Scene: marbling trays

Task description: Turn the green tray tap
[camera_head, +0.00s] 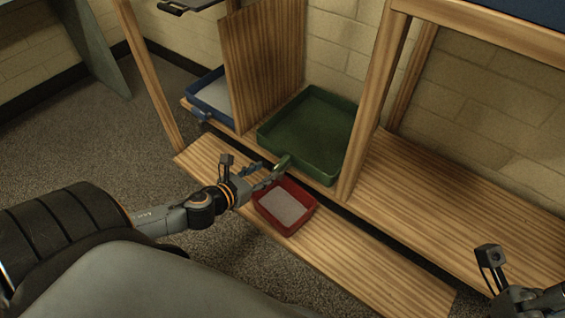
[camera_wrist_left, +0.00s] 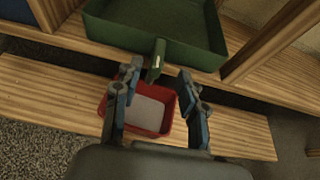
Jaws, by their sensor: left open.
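The green tray (camera_head: 312,128) sits on the upper wooden shelf. Its green tap (camera_head: 283,162) sticks out from the front edge, and it also shows in the left wrist view (camera_wrist_left: 155,61). My left gripper (camera_head: 268,176) is open just in front of the tray. In the left wrist view, its two blue-grey fingers (camera_wrist_left: 158,72) stand apart, one on each side of the tap, with gaps between. Contact with the tap does not show. My right gripper (camera_head: 530,300) is partly in view at the lower right corner, and its fingers cannot be made out.
A red tray (camera_head: 262,211) with a pale sheet sits on the lower board, below the green tap and my left gripper. A blue tray (camera_head: 196,91) with a blue tap (camera_head: 202,116) stands left, behind a wooden divider (camera_head: 262,65). The lower board (camera_head: 370,270) is clear to the right.

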